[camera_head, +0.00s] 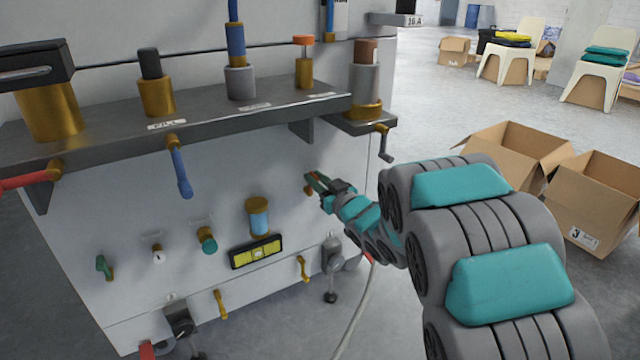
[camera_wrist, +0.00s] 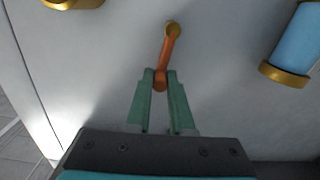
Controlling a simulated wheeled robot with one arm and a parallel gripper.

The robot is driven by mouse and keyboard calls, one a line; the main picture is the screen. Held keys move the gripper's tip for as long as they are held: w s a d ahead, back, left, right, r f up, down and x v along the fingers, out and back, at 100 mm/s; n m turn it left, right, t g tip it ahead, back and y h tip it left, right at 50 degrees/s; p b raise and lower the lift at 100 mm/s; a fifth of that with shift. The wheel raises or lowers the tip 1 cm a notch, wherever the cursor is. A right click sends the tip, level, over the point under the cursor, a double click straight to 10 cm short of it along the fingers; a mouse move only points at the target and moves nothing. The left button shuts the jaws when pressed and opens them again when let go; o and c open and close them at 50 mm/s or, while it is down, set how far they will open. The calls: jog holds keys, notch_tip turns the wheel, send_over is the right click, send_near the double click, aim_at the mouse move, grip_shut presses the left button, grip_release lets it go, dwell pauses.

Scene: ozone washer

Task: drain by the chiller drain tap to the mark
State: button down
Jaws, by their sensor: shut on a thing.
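My gripper (camera_head: 318,184) is at the front panel of the white machine, right of the sight glass. In the wrist view, my gripper's green fingers (camera_wrist: 160,84) are closed on the free end of an orange tap lever (camera_wrist: 167,50). The lever's brass pivot is on the panel. No label for this tap can be read, so I cannot confirm it is the chiller drain tap. The sight glass (camera_head: 259,219), a blue-filled cylinder with brass ends, also shows in the wrist view (camera_wrist: 295,38). I cannot make out a mark or a liquid line on it.
A yellow level (camera_head: 257,252) sits below the sight glass. Blue (camera_head: 181,172) and red (camera_head: 22,181) levers hang under the shelf (camera_head: 210,118). A crank (camera_head: 384,143) juts out at the right.

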jog(key=shift+s+a+n, duration=0.15)
jog(key=shift+a+n, duration=0.05)
jog(key=shift+n, duration=0.3)
jog(key=c, duration=0.8)
grip_release()
jog(key=shift+a, duration=0.1)
jog(key=shift+s, duration=0.1)
jog(key=v, duration=0.7)
jog(key=shift+s+d, duration=0.25)
